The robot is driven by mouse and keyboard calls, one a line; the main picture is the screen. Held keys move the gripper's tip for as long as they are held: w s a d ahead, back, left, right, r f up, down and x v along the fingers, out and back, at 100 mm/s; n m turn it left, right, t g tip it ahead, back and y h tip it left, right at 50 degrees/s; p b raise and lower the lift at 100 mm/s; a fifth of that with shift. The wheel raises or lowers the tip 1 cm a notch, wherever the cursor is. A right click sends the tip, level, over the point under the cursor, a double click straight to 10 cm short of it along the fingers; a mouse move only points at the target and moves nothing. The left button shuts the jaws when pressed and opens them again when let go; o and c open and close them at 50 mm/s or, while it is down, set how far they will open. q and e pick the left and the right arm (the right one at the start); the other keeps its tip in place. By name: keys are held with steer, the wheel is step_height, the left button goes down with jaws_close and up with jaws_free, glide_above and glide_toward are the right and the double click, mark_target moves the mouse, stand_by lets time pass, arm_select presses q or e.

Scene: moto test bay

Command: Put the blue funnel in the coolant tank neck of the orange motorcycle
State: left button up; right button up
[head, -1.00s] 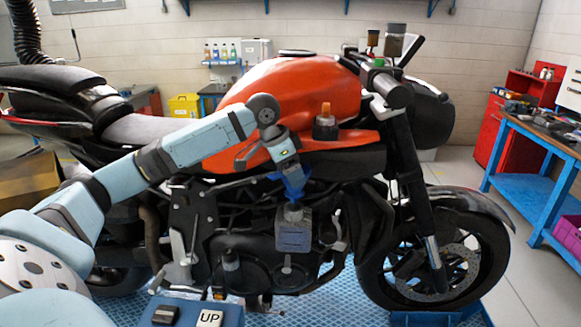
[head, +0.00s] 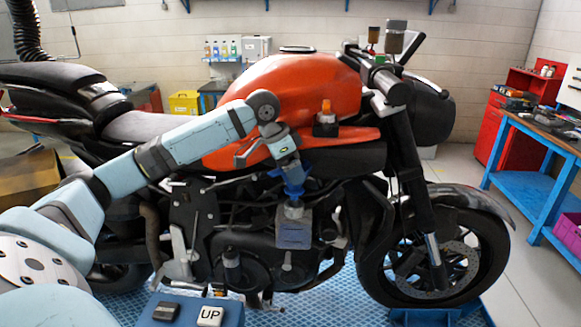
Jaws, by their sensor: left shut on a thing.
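The orange motorcycle (head: 290,85) stands side-on, filling the middle of the head view. My left gripper (head: 286,160) reaches in from the left and points down in front of the bike's side. It is shut on the blue funnel (head: 292,178), which hangs below it with its spout down. The grey coolant tank (head: 294,234) sits on the bike's side directly below the funnel. The spout's lower end meets the tank neck (head: 294,211) in the picture; I cannot tell if it is inside or just above it. My right gripper is not in view.
An amber-topped bottle (head: 326,121) stands on an orange side panel above and right of the funnel. A blue control box (head: 188,314) marked UP is at the bottom edge. A blue workbench (head: 540,150) stands at the right, with free floor between it and the bike.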

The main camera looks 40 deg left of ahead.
mark_target(290, 190)
arm_select(q)
steer(key=shift+f, duration=0.2)
steer(key=shift+f, duration=0.8)
steer(key=shift+f, duration=0.3)
stand_by(0.4)
steer(key=shift+f, duration=0.35)
steer(key=shift+f, duration=0.25)
stand_by(0.4)
steer(key=o, duration=0.7)
steer(key=shift+o, duration=0.2)
